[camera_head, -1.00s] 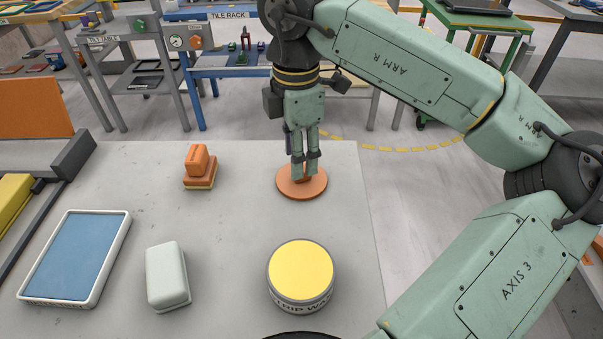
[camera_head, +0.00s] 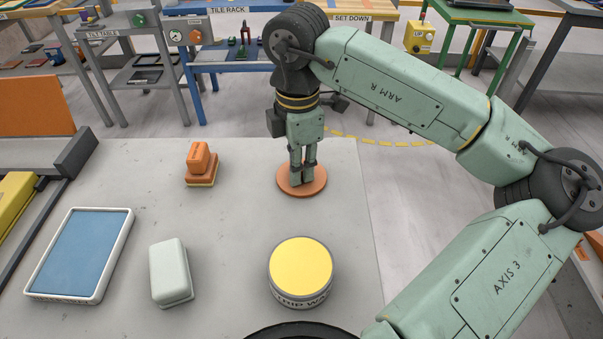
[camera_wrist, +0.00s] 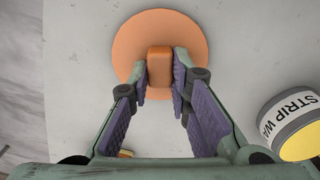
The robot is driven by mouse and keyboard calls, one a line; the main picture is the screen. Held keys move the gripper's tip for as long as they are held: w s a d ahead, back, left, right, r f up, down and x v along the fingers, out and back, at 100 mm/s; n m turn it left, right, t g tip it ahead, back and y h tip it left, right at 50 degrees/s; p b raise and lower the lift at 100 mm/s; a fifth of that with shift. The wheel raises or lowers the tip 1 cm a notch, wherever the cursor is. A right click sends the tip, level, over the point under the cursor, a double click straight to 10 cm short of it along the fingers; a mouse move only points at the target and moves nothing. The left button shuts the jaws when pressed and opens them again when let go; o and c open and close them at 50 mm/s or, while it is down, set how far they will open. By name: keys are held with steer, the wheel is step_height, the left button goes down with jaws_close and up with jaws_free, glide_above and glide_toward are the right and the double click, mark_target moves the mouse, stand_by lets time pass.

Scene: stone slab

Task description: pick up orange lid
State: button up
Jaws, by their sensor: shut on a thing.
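The orange lid (camera_head: 286,190) is a flat round disc with a block-shaped knob, on the far right part of the stone slab. It also shows in the wrist view (camera_wrist: 192,28), where its knob (camera_wrist: 159,66) sits between my fingertips. My gripper (camera_head: 302,180) points down over the lid and is shut on the knob; it also shows in the wrist view (camera_wrist: 160,84). The knob is mostly hidden by the fingers in the head view. I see no clear gap between the lid and the slab.
A round tin with a yellow top (camera_head: 301,265) stands nearer. An orange stepped block (camera_head: 200,165) is left of the lid. A pale rounded block (camera_head: 170,272) and a blue-topped tray (camera_head: 80,252) lie at the left. The slab's right edge (camera_head: 368,220) is beyond the lid.

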jaws_close()
steer(key=shift+r, duration=0.1)
